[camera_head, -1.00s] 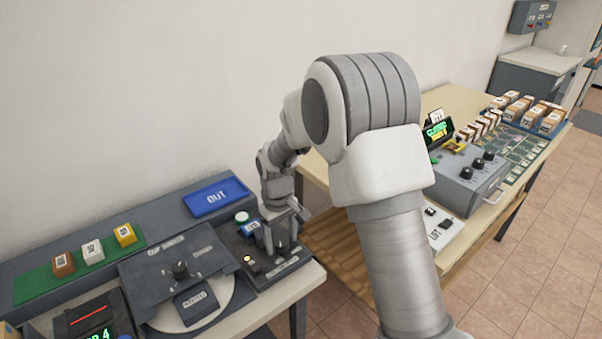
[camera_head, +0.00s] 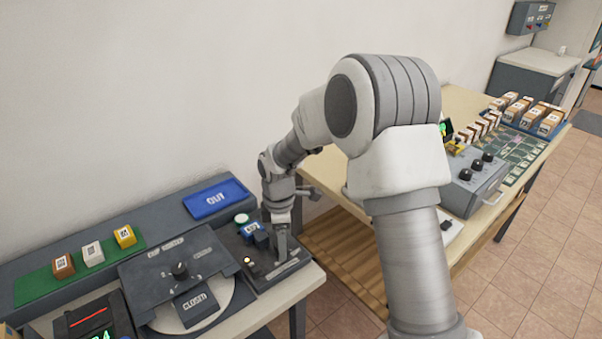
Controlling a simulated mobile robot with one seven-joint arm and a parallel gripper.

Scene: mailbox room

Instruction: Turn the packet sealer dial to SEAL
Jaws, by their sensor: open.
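A dark device (camera_head: 287,271) stands at the right end of the left bench, with a small lit yellow lamp (camera_head: 247,260), a blue labelled block (camera_head: 251,228) and a pale round button (camera_head: 242,218). My gripper (camera_head: 281,252) is open and points down over this device's right part, with its fingers seen nearly edge-on. They hide whatever control lies beneath, so the dial and its setting cannot be made out there. To the left, a dark panel with a black knob (camera_head: 180,270) lies over a pale round plate (camera_head: 232,302); its small lettering is too blurred to read surely.
A blue OUT tray (camera_head: 217,198) lies behind the device. Three small blocks (camera_head: 93,252) stand on a green mat (camera_head: 30,288) at left. A gap separates this bench from the right table, which holds a grey box with black knobs (camera_head: 475,185). My arm hides part of that table.

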